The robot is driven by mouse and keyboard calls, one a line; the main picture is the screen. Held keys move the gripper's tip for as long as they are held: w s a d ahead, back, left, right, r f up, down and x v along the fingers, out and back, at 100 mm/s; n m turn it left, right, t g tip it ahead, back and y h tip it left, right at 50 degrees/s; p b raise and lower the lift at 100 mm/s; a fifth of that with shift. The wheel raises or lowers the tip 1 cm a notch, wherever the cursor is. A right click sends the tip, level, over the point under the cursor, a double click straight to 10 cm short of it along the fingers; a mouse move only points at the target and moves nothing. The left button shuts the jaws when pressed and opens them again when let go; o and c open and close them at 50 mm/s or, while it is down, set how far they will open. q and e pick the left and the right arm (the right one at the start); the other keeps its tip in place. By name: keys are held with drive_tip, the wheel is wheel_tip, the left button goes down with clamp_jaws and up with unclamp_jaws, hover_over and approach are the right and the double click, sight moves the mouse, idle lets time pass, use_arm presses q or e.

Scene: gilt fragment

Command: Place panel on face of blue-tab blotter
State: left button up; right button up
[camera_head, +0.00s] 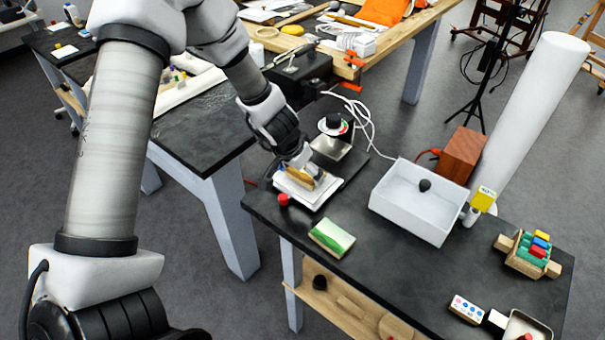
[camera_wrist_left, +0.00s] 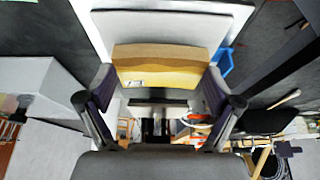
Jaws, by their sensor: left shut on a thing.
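My left gripper (camera_head: 305,168) is shut on the panel (camera_head: 300,179), a small tan and gold piece. In the left wrist view the panel (camera_wrist_left: 160,66) sits between the two finger pads, its gold part toward the gripper. A pale, flat blotter (camera_head: 297,193) lies on the dark table below the panel. It also shows in the left wrist view (camera_wrist_left: 150,28) beyond the panel, with a blue tab (camera_wrist_left: 223,62) beside its edge. I cannot tell whether the panel touches the blotter. My right gripper is not in view.
A red-topped knob (camera_head: 283,199) and a green-and-white block (camera_head: 332,237) stand near the blotter. A dial device (camera_head: 333,126) stands behind it. A white open box (camera_head: 412,212) is to the right. Dark table surface is clear between the green block and the box.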

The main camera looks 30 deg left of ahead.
use_arm(q)
drive_tip(key=shift+w+f, duration=0.15)
drive_tip(key=shift+f, duration=0.45)
drive_tip(key=shift+w+r, duration=0.1)
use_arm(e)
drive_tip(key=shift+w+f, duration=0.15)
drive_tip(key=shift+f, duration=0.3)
use_arm(q)
drive_tip(key=shift+s, duration=0.2)
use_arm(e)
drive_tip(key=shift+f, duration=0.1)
use_arm(q)
drive_tip(key=o, duration=1)
drive_tip(key=shift+c, duration=0.2)
drive_tip(key=shift+w, duration=0.1)
